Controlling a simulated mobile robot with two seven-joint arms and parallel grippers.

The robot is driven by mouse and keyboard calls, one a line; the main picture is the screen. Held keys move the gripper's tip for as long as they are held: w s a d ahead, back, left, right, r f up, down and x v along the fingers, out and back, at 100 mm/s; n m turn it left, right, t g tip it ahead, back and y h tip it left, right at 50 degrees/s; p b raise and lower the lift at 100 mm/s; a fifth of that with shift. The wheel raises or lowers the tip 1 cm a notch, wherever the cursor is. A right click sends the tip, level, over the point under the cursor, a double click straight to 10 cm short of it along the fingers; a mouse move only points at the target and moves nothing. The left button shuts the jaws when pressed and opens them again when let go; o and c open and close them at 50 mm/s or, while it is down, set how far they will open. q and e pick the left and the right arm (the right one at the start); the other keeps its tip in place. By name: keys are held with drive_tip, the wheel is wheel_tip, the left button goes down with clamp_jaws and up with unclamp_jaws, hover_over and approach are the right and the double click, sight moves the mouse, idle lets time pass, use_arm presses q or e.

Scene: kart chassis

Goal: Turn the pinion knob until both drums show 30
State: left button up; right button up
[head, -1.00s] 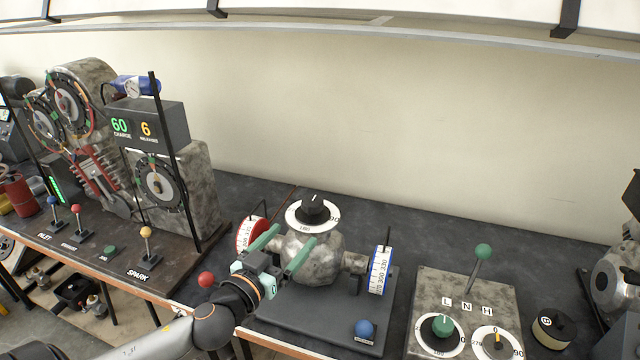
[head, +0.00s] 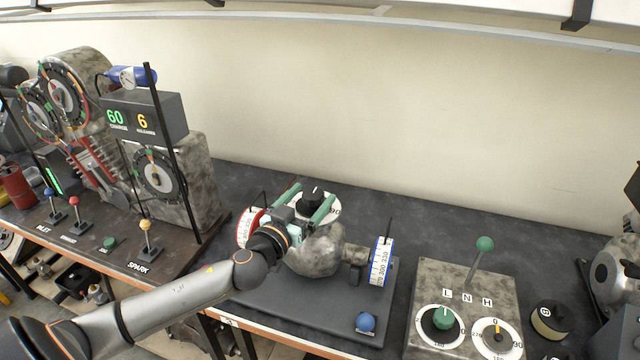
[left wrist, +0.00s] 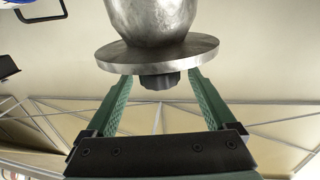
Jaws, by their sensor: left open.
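The black pinion knob (head: 312,202) sits on a white dial disc (head: 298,215) on top of the mottled grey housing (head: 315,258). My left gripper (head: 312,196) is open, its two green fingers on either side of the knob. In the left wrist view the picture looks inverted: the knob (left wrist: 160,80) lies between the fingertips with gaps on both sides, below the disc (left wrist: 158,55). The red-rimmed left drum (head: 248,229) is partly hidden by my gripper. The blue-rimmed right drum (head: 380,262) has scale figures too small to read surely. My right gripper is not in view.
A blue knob (head: 366,322) stands at the base plate's front right corner. A grey box (head: 468,275) with a green-tipped lever and dials stands to the right. An engine bench with levers and a display (head: 145,115) stands to the left. The table behind the housing is clear.

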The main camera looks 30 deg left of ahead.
sight(319, 189)
use_arm(q)
drive_tip(key=shift+w+a+p, duration=0.2)
drive_tip(key=shift+w+p, duration=0.1)
drive_tip(key=shift+w, duration=2.05)
drive_tip(key=c, duration=1.4)
drive_tip(key=shift+o, duration=0.2)
drive_tip(key=shift+f+h, duration=0.1)
drive_tip(key=shift+h, duration=0.2)
